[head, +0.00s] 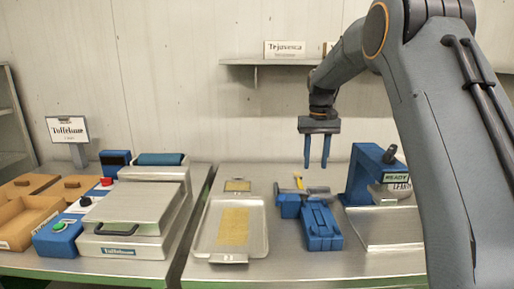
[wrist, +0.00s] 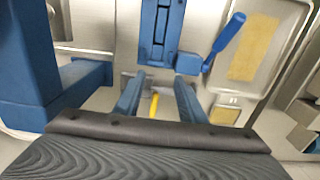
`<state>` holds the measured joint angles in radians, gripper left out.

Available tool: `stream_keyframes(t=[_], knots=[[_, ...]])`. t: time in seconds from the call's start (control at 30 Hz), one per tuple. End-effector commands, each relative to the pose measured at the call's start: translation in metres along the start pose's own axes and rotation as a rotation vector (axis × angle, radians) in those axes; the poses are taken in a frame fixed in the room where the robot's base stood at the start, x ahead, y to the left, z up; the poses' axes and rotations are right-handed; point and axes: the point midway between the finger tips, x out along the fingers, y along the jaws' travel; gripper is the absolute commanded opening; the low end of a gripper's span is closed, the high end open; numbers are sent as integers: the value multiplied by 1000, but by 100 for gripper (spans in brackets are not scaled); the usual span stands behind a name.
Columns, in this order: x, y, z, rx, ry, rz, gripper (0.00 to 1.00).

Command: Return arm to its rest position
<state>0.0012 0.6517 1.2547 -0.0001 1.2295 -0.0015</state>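My gripper (head: 317,166) hangs pointing down above the back of the right-hand metal table. Its two blue fingers are apart with nothing between them. In the wrist view the open fingers (wrist: 158,95) show over the table, with a thin yellow piece (wrist: 154,106) seen below and between them. A blue fixture (head: 320,226) lies on the table below and in front of the gripper. It also shows in the wrist view (wrist: 158,25), with a blue lever (wrist: 229,33) beside it. The gripper touches none of these.
A metal tray (head: 257,246) with a tan sheet (head: 233,226) lies left of the fixture. A blue machine (head: 366,172) with a READY label stands right. A flat press (head: 128,219) and brown bins (head: 22,224) are on the left table. A wall shelf (head: 262,62) is behind.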

Motion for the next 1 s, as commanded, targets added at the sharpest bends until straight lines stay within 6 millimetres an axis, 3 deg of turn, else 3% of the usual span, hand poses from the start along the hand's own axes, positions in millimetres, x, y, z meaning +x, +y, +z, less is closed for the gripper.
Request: stream_keyframes(t=[0.37, 0.57, 0.77, 1.0], knots=[[12, -3, 34, -4, 11, 0, 37], [24, -2, 66, -2, 23, -1, 37], [45, -1, 125, 0, 39, -1, 37], [82, -1, 236, -1, 72, -1, 37]])
